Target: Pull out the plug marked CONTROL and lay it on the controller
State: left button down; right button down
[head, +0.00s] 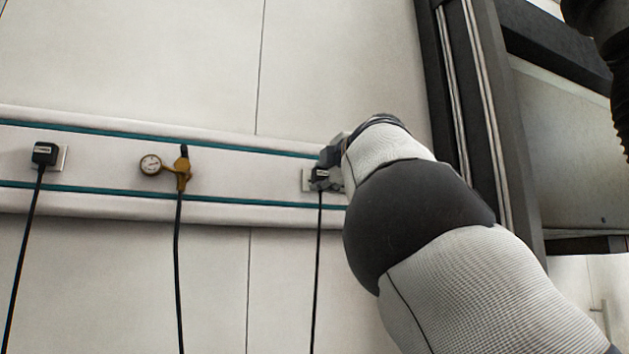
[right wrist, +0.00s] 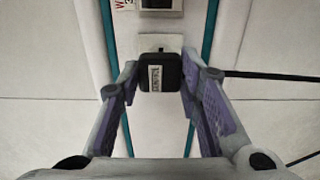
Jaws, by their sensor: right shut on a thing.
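A black plug (head: 320,178) with a small white label sits at a pale wall socket (head: 307,180) in the head view, its cable hanging straight down. In the right wrist view the plug (right wrist: 154,75) is between my fingers, in front of the socket plate (right wrist: 160,42). Its label is too small to read surely. My right gripper (right wrist: 160,85) is shut on this plug; in the head view the gripper (head: 332,165) is partly hidden by my own arm. I cannot tell whether the plug is fully seated. No controller is clearly identifiable. My left gripper is not in view.
A second black plug (head: 45,153) sits in a socket at the far left. A gauge (head: 151,165) with a brass fitting (head: 182,170) and hose is between them on the wall rail (head: 100,165). A dark frame (head: 460,100) stands to the right. A dark ribbed part (head: 612,70) hangs top right.

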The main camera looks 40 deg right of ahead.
aim_at(322, 175)
jog(key=shift+v, duration=1.55)
